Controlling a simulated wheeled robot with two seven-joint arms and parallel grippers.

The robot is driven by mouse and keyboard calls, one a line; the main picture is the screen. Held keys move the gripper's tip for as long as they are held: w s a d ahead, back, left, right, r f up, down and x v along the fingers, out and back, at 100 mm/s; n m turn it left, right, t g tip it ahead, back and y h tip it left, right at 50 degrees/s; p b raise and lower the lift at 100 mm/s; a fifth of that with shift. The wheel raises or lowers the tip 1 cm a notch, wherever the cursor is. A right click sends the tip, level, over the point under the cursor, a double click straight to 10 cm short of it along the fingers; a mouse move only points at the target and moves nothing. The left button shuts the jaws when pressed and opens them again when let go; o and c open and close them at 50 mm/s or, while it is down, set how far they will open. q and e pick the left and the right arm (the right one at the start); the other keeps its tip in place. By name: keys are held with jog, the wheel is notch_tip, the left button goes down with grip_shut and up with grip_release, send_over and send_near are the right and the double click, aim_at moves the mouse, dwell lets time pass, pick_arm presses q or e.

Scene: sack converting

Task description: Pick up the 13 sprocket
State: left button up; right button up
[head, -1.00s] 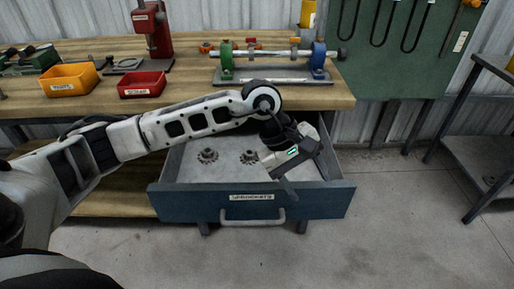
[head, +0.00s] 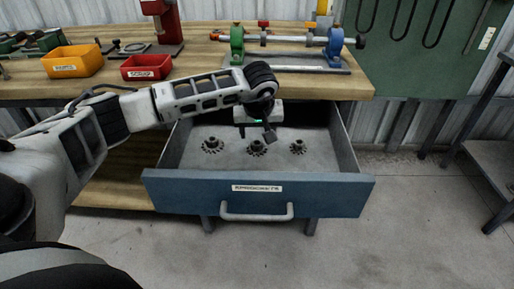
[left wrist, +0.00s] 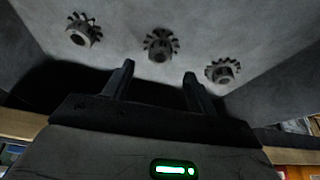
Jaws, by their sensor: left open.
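Three dark toothed sprockets lie apart on the floor of the open blue drawer (head: 330,190): a left one (head: 212,146), a middle one (head: 257,149) and a right one (head: 298,147). I cannot read which is the 13. My left gripper (head: 256,132) is open and empty, pointing down over the back middle of the drawer and partly overlapping the middle sprocket. In the left wrist view its fingers (left wrist: 159,72) are spread, with the middle sprocket (left wrist: 160,45) beyond the gap and the other sprockets (left wrist: 83,31) (left wrist: 223,70) to either side. My right gripper is not in view.
The drawer's walls and labelled front with a handle (head: 257,214) surround the sprockets. The wooden bench top (head: 200,78) overhangs the drawer's back. On it stand an orange bin (head: 72,62), a red bin (head: 146,67) and a shaft stand (head: 290,68). Open floor lies in front.

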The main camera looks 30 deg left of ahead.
aim_at(257, 140)
pick_arm(q)
jog(key=x, duration=0.5)
jog(key=shift+f, duration=0.35)
jog(key=c, duration=1.1)
jog(key=shift+r, duration=0.1)
jog(key=shift+c, duration=0.4)
jog(key=shift+r, duration=0.1)
